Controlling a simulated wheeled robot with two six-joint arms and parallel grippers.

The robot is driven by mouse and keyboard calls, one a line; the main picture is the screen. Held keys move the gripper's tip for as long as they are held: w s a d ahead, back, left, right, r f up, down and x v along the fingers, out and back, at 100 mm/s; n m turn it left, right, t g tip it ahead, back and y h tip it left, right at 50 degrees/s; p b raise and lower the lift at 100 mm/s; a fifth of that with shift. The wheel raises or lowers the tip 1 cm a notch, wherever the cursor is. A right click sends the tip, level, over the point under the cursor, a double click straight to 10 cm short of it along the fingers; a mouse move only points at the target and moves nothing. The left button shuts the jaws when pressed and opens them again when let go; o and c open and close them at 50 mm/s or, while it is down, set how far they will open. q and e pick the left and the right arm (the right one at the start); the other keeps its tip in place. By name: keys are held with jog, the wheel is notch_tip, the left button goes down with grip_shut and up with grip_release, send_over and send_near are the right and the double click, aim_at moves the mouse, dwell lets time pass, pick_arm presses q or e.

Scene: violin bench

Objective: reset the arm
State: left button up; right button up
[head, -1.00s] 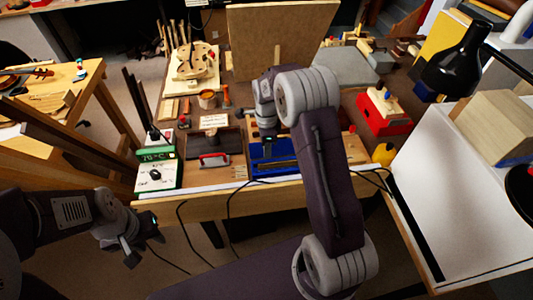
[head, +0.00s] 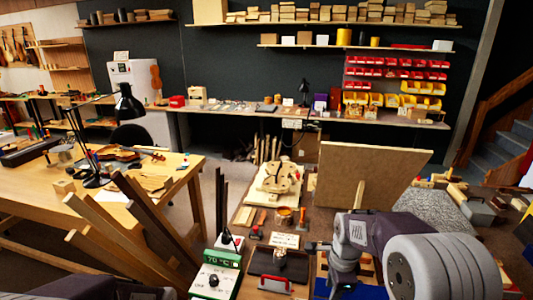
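My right arm comes in at the lower right of the head view, large and close. Its wrist and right gripper (head: 318,250) are over the front of the dark workbench, near a blue tray (head: 350,290). The fingers are small and partly hidden by my own wrist, so I cannot tell whether they are open or shut. Only a dark link of my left arm shows at the bottom left edge; the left gripper is out of view.
A green-and-white temperature box (head: 214,280), a red-handled block (head: 275,284) and a violin body fixture (head: 278,178) are on the bench. An upright board (head: 370,180) stands behind. Dark and wooden strips (head: 135,235) rise at left, beside a wooden table (head: 100,190).

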jog(key=s+a+f+n, duration=0.1)
jog(key=s+f+n, duration=0.2)
jog(key=s+n, duration=1.1)
jog(key=n, duration=0.4)
jog(key=shift+s+a+f, duration=0.15)
jog(key=shift+s+f, duration=0.05)
jog(key=shift+s, duration=0.15)
